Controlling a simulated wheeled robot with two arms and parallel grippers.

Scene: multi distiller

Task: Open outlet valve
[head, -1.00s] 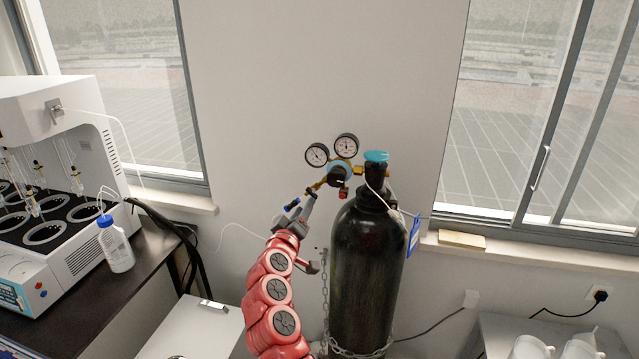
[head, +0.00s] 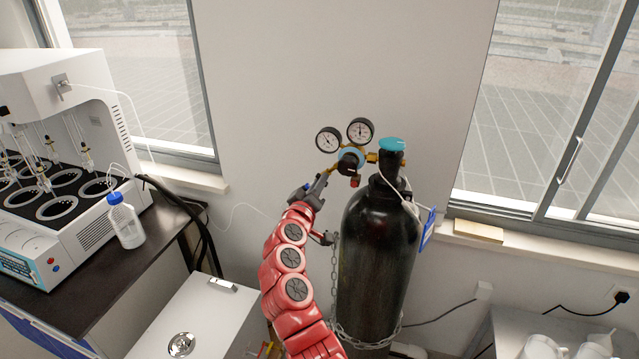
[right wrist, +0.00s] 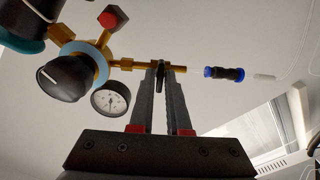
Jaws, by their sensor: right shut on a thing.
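The brass outlet pipe (head: 331,171) comes out of the left side of the regulator (head: 350,160) on the black gas cylinder (head: 378,250). In the right wrist view a small black outlet valve handle (right wrist: 161,74) sits on this pipe. My right gripper (head: 321,184) is at the pipe in the head view. Its two fingertips (right wrist: 164,72) are shut on the valve handle, which is partly hidden between them. The handle appears to stand crosswise to the pipe. My left gripper is not in view.
Two round gauges (head: 345,135) and a black knob (right wrist: 67,78) are close to the gripper. A blue and black connector (right wrist: 223,73) lies beyond the pipe's end. A chain (head: 365,344) loops the cylinder. The distiller (head: 62,120) and a bottle (head: 125,225) stand at left.

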